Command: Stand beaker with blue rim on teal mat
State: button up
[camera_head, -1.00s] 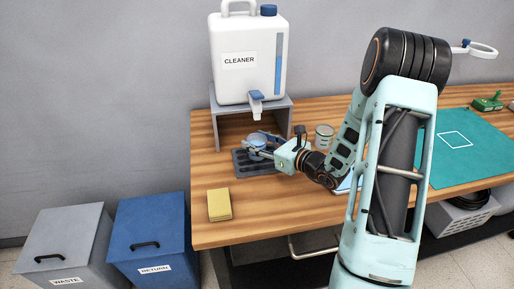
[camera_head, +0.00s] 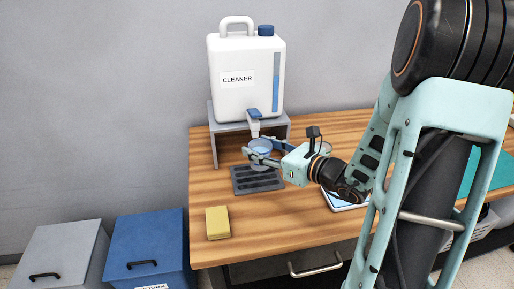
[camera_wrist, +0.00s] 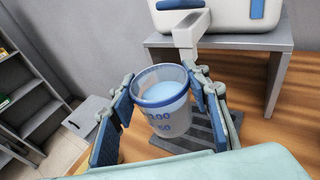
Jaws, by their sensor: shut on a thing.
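The beaker with the blue rim (camera_head: 261,148) is clear and upright, with a light blue surface inside. It is held just below the cleaner spout, above a dark slotted tray. The wrist view shows the beaker (camera_wrist: 163,100) between the two finger pads, with blue markings on its side. My gripper (camera_head: 262,153) is shut on it, one finger on each side; the fingers also show in the wrist view (camera_wrist: 160,88). The teal mat (camera_head: 489,172) lies at the right of the table, mostly hidden behind my arm.
The white cleaner jug (camera_head: 245,80) stands on a grey stand (camera_head: 214,145), its spout (camera_head: 254,128) over the slotted tray (camera_head: 257,181). A yellow sponge (camera_head: 218,222) lies near the table's left front.

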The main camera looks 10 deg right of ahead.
jog(key=s, duration=0.1)
jog(key=s+r, duration=0.1)
jog(key=s, duration=0.1)
jog(key=s+r, duration=0.1)
jog(key=shift+s+b, duration=0.3)
jog(key=shift+s, duration=0.05)
jog(key=shift+s+r+b, duration=0.35)
jog(key=shift+s+b, duration=0.1)
jog(key=shift+s, duration=0.3)
